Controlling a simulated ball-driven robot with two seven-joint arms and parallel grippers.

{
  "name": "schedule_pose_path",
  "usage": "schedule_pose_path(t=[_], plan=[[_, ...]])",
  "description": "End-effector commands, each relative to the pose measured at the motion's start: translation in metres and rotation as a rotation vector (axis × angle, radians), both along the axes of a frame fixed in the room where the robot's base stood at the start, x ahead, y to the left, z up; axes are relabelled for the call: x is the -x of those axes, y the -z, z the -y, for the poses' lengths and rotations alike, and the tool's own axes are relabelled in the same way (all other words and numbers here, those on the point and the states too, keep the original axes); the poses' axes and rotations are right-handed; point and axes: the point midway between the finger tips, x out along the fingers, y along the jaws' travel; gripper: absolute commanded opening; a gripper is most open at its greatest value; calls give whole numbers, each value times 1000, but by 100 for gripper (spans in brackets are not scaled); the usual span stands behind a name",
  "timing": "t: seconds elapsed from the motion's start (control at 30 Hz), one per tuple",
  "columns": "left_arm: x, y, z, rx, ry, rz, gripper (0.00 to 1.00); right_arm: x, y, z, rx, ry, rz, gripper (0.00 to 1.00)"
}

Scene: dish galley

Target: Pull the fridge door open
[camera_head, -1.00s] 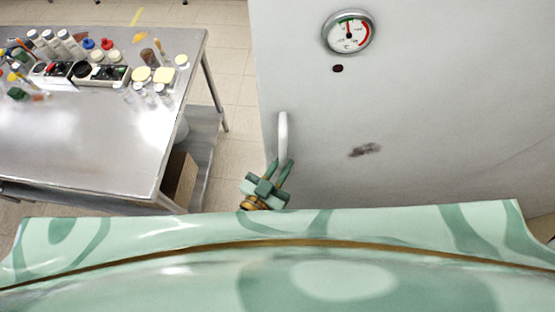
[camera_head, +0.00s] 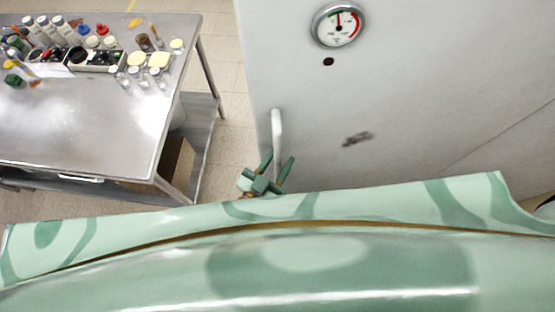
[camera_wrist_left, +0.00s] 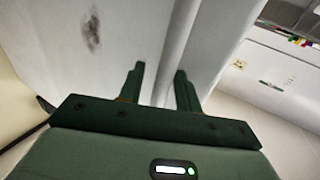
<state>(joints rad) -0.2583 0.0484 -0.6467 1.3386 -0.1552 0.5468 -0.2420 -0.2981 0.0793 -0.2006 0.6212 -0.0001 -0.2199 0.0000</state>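The fridge door (camera_head: 400,90) is a large pale grey panel filling the right of the head view. Its upright white bar handle (camera_head: 277,125) is near the door's left edge. My green left gripper (camera_head: 280,156) is at the handle's lower end, its fingers apart. In the left wrist view, the handle (camera_wrist_left: 171,52) runs between the two open fingers (camera_wrist_left: 159,70), with gaps visible; I cannot make out any contact. The handle's lowest part is hidden by the gripper in the head view. My right gripper is not in view.
A round dial gauge (camera_head: 338,24) is on the upper door, with a dark smudge (camera_head: 358,139) lower down. A steel table (camera_head: 90,120) with bottles and jars stands at the left. A strip of tiled floor (camera_head: 226,100) separates table and fridge.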

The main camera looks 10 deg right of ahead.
Motion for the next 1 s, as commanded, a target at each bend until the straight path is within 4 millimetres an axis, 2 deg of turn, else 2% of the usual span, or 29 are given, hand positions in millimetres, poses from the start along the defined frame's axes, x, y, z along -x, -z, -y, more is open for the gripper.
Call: schedule_pose_path(t=[0.33,0.47,0.57,0.8,1.0], plan=[[0,1,-1,-3,-1,-2,34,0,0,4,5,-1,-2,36],[7,2,-6,-4,-1,-2,34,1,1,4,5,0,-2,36],[20,3,-16,-5,0,-4,34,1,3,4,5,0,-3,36],[73,4,-54,-4,1,-4,34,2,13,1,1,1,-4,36],[110,3,-82,-4,1,-3,34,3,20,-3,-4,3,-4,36]])
